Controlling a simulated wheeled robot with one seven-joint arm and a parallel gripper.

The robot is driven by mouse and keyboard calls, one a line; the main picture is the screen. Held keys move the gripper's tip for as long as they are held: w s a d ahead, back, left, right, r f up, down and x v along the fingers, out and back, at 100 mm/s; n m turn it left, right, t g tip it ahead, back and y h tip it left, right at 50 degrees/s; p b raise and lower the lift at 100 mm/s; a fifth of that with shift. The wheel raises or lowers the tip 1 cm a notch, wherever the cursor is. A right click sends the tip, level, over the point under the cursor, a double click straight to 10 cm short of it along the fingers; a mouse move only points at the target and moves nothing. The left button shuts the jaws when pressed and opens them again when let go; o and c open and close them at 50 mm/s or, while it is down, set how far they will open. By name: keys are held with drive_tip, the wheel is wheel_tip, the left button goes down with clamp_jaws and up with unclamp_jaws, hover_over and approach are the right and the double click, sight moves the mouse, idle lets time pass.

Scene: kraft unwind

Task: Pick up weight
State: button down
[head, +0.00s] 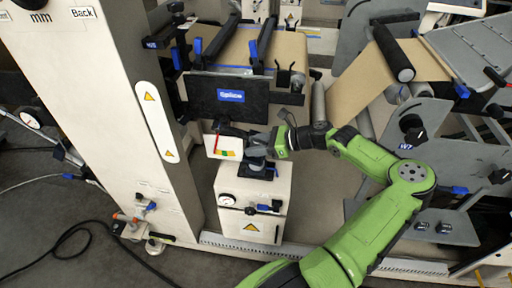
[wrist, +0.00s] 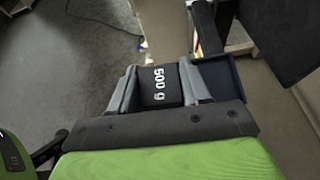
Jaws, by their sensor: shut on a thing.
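The weight (wrist: 159,86) is a dark block with "500 g" in white print. In the wrist view it sits between the two grey fingers of my gripper (wrist: 158,77), which is shut on it. In the head view my gripper (head: 257,147) is over the white cabinet with a gauge, below the black panel. The weight is mostly hidden there by the gripper, and I cannot tell whether it still touches what is under it. A dark blue holder edge (wrist: 222,78) shows right beside the right finger in the wrist view.
The white cabinet (head: 250,205) carries a gauge and a warning label. A white tray with coloured marks (head: 224,147) is left of my gripper. The black panel (head: 245,96) stands close behind. A tall white column (head: 110,90) is on the left, brown paper rolls (head: 365,85) at upper right.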

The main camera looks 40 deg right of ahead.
sight(256, 143)
drive_tip(key=shift+r, duration=0.1)
wheel_tip(256, 143, up, 10)
drive_tip(key=p, duration=0.3)
drive_tip(key=shift+p, duration=0.3)
